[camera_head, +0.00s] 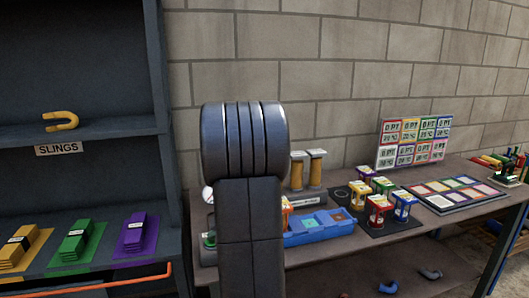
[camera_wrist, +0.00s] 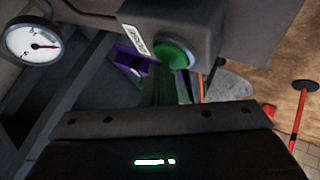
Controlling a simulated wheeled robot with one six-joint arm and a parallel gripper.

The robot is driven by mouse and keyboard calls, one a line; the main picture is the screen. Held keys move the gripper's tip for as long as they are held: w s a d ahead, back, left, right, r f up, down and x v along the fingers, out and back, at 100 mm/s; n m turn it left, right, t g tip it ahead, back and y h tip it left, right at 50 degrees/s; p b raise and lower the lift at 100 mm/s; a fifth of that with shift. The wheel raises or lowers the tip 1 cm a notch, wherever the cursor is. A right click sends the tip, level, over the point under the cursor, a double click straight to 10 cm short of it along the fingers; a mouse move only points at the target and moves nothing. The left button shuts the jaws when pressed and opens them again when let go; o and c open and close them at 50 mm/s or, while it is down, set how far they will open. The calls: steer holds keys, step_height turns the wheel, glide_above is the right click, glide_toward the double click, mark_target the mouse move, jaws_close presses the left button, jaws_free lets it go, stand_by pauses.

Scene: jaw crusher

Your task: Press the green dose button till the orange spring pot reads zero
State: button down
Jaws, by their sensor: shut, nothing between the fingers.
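The green dose button (camera_wrist: 177,53) sits in a dark housing (camera_wrist: 190,22) with a white label, at the top middle of the wrist view. My gripper (camera_wrist: 165,80) is shut and empty, its fingertips just below the button in the picture; I cannot tell whether they touch it. In the head view my arm hides the gripper and most of the dose station; a bit of green (camera_head: 209,239) shows left of the arm. An orange pot (camera_head: 286,212) is partly hidden behind my arm, by the blue tray (camera_head: 320,232). Its reading is not legible.
A white dial gauge (camera_wrist: 32,40) is at the wrist view's upper left. On the bench, several coloured pots stand on a black mat (camera_head: 385,232), near a display board (camera_head: 413,143) and a colour-square tray (camera_head: 455,194). A dark shelf (camera_head: 100,135) stands at left.

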steer(key=shift+s+f+b, duration=0.15)
steer(key=shift+f+b, duration=0.5)
steer(key=shift+b, duration=0.9)
steer(key=shift+r, duration=3.45)
steer(key=shift+w+f, duration=0.2)
steer(key=shift+f, duration=2)
